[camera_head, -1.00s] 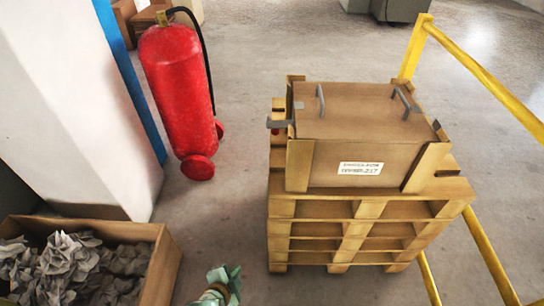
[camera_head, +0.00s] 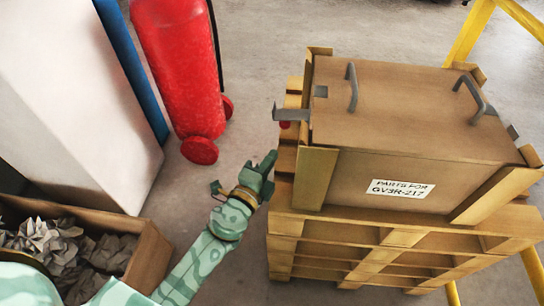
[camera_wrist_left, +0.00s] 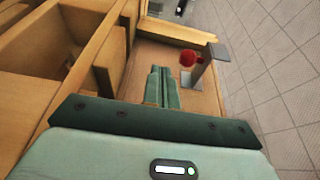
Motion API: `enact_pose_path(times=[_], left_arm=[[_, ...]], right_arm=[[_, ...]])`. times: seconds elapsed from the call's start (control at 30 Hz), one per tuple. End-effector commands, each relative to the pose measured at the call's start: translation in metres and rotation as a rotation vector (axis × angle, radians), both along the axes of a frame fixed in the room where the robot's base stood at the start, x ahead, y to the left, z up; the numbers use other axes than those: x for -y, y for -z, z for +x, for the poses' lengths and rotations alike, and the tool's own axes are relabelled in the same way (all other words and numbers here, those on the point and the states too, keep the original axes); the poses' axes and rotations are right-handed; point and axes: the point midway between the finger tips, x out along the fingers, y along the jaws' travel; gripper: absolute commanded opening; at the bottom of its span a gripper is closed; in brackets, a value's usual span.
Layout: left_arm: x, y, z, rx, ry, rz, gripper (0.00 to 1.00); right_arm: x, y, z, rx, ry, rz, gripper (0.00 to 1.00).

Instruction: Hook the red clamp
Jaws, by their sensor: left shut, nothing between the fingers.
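The red clamp shows as a small red knob (camera_head: 284,124) beside a grey metal bracket (camera_head: 291,114) at the left side of the wooden crate (camera_head: 415,120). My left gripper (camera_head: 270,160) is shut and empty, just below and left of the knob, apart from it. In the left wrist view the shut fingers (camera_wrist_left: 163,88) point toward the crate's side, and the red knob (camera_wrist_left: 188,57) and grey bracket (camera_wrist_left: 213,66) are ahead and slightly right. The rest of the clamp is hidden. My right gripper is not in view.
The crate stands on stacked wooden pallets (camera_head: 340,235). A red fire extinguisher (camera_head: 180,65) stands behind my left arm, beside a white pillar (camera_head: 75,90). A box of crumpled paper (camera_head: 150,260) is at lower left. A yellow railing (camera_head: 470,35) is at right.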

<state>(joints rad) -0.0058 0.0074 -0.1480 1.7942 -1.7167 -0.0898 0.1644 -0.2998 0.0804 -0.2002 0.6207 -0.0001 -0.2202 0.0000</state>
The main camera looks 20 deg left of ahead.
Motion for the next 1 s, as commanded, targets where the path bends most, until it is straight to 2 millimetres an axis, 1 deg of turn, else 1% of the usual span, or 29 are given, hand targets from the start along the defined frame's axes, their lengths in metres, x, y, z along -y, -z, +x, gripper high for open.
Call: enact_pose_path(times=[0.17, 0.4, 0.6, 0.8, 1.0], left_arm=[[0.001, -0.002, 0.013, 0.003, 0.001, 0.002, 0.0], [0.003, -0.001, 0.046, 0.003, 0.0, 0.001, 0.0], [0.005, 0.0, 0.07, 0.0, 0.001, 0.0, 0.0], [0.006, 0.0, 0.082, 0.0, 0.001, 0.001, 0.0], [0.006, 0.0, 0.085, 0.0, 0.001, 0.001, 0.0]], right_arm=[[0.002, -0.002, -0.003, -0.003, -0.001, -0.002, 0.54], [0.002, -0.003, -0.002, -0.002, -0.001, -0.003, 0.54], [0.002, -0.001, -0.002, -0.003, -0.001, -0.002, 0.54], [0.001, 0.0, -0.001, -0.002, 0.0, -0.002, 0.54], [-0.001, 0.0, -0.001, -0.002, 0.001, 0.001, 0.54]])
